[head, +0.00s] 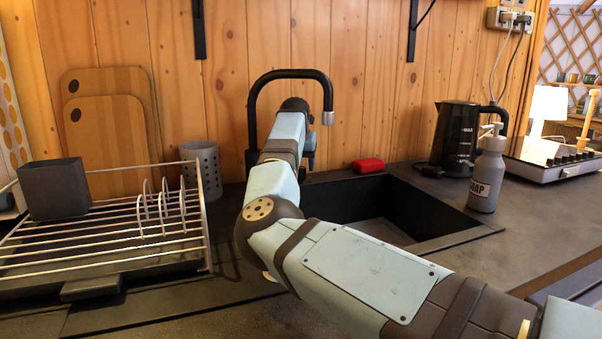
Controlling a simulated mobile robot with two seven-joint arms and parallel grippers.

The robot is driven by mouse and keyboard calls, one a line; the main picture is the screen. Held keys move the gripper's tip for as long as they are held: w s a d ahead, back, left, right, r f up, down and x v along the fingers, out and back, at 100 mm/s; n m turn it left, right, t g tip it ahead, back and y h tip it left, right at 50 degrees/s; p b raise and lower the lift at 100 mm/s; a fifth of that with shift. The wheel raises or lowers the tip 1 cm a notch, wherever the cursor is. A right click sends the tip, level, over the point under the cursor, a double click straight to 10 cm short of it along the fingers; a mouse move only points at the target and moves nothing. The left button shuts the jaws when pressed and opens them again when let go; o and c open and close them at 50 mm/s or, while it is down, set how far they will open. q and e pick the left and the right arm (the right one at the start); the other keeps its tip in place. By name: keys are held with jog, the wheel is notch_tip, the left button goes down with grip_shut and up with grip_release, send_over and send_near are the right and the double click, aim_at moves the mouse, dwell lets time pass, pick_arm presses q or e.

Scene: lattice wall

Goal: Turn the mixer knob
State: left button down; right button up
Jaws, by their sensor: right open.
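The black mixer tap (262,82) stands behind the sink, its arched spout ending in a grey tip over the basin. A dark part (309,150) below the arch, beside my arm, may be the mixer body or knob; I cannot tell which. My right arm comes in from the lower right, bends at its elbow and reaches up and away to the tap. My right gripper (296,104) is at its far end, within the arch. It is open, but its fingers are mostly hidden by the arm, and contact with the knob cannot be seen. My left gripper is not in view.
The black sink (440,215) lies right of my arm, with a red sponge (368,165) at its back edge. A soap bottle (487,175) and black kettle (455,135) stand to the right. A dish rack (100,235) and grey cup (203,165) are left.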

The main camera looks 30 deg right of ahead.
jog(key=shift+w+d+f, duration=0.15)
jog(key=shift+d+f, duration=0.05)
jog(key=shift+f, duration=0.45)
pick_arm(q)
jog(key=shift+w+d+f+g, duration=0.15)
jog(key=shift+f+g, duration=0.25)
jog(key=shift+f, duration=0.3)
pick_arm(e)
jog(key=shift+r, duration=0.1)
